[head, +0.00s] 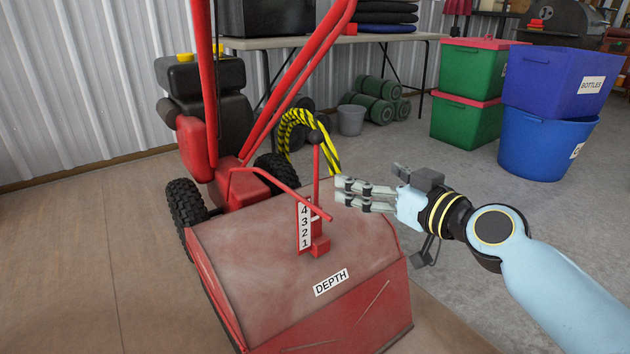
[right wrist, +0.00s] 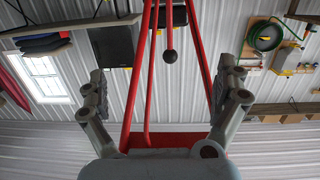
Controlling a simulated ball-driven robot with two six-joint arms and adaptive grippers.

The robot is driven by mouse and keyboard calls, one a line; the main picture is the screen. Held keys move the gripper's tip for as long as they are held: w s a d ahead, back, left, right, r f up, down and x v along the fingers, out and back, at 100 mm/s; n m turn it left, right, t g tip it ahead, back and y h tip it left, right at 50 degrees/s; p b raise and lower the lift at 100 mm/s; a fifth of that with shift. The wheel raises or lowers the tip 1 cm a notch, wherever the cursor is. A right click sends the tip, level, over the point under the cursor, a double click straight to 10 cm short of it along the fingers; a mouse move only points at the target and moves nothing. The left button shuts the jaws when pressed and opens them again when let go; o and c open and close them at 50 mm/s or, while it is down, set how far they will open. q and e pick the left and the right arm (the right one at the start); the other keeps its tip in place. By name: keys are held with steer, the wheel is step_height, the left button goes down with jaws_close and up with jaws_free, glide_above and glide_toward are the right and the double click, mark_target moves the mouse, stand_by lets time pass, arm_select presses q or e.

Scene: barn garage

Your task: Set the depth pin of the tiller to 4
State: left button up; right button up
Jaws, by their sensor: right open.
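The red tiller (head: 245,225) stands on the floor in front of me, with a "DEPTH" label (head: 331,282) on its hood. A white scale plate (head: 304,226) on the hood reads 4, 3, 2, 1 from top to bottom. The red depth pin (head: 317,170) stands upright beside it, topped by a black knob (head: 315,136). The knob also shows in the right wrist view (right wrist: 170,57), between the spread fingers but farther off. The pin's exact setting is unclear. My right gripper (head: 340,191) is open and empty, just right of the pin and below the knob. My left gripper is out of view.
Red handlebars (head: 305,70) rise behind the pin. A bench (head: 390,39), a grey bucket (head: 350,119), green bins (head: 465,122) and blue bins (head: 545,145) stand farther back.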

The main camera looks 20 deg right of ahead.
mark_target(321, 141)
steer(key=shift+n+t+y, duration=0.3)
steer(key=shift+t+y, duration=0.2)
steer(key=w+a+r, duration=0.1)
steer(key=w, duration=0.1)
steer(key=w+a+r, duration=0.1)
steer(key=w, duration=0.2)
steer(key=w+a+r, duration=0.1)
steer(key=w, duration=0.1)
steer(key=shift+w+a, duration=0.15)
steer(key=shift+a, duration=0.25)
steer(key=b+x, duration=0.1)
steer(key=x, duration=0.4)
steer(key=shift+f+b, duration=0.15)
steer(key=shift+b, duration=0.25)
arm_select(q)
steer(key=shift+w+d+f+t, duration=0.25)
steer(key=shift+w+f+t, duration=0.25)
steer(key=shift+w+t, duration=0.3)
arm_select(e)
steer(key=shift+x, duration=0.75)
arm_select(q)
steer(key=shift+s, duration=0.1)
arm_select(e)
steer(key=shift+c, duration=0.4)
jaws_close()
